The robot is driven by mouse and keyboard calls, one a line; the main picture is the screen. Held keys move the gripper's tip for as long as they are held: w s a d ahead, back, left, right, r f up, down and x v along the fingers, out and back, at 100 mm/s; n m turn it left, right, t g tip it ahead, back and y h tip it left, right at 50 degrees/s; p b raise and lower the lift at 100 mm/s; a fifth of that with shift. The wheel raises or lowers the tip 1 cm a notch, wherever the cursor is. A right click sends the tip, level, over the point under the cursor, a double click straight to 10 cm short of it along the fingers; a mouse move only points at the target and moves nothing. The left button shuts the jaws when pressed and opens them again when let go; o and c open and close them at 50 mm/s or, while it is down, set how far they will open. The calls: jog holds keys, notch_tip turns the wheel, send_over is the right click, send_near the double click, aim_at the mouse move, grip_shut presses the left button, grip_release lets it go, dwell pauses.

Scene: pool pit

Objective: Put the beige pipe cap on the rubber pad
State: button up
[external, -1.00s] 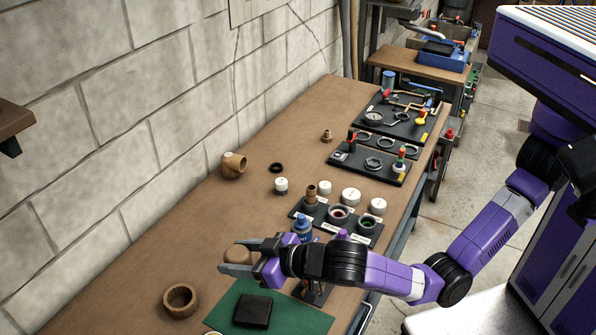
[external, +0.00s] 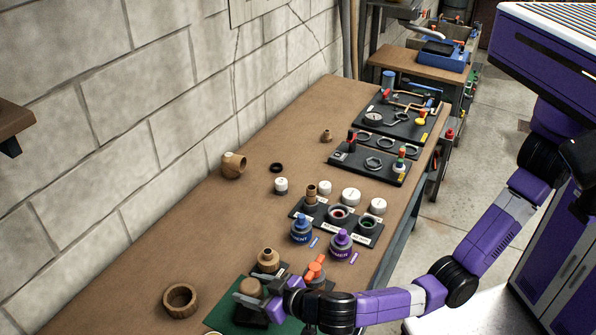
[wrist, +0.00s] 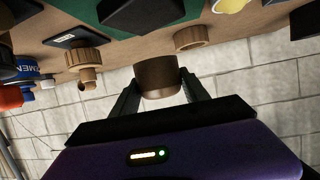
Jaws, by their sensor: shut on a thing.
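The beige pipe cap (external: 250,287), brownish and round-topped, is held between the fingers of my gripper (external: 254,298). In the wrist view the cap (wrist: 157,78) sits between the two dark fingers, which press on its sides. The rubber pad (external: 248,319) is a black square on the green mat, and in the external view it shows just below the cap, partly hidden by my gripper. It also shows at the top of the wrist view (wrist: 145,14), apart from the cap. The height between cap and pad is hard to tell.
A wooden-looking ring (external: 180,300) lies left of the green mat (external: 284,325). A brown threaded fitting (external: 267,262) and an orange-topped item (external: 315,272) stand close behind my gripper. Blue (external: 301,231) and purple (external: 341,244) cans stand farther back. The bench's left side is clear.

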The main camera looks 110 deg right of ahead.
jog(key=shift+f, duration=2.65)
jog(key=shift+f, duration=0.2)
jog(key=o, duration=1.4)
jog(key=shift+r, duration=0.1)
jog(key=shift+c, duration=0.2)
jog(key=shift+r, duration=0.15)
jog(key=v, duration=1.2)
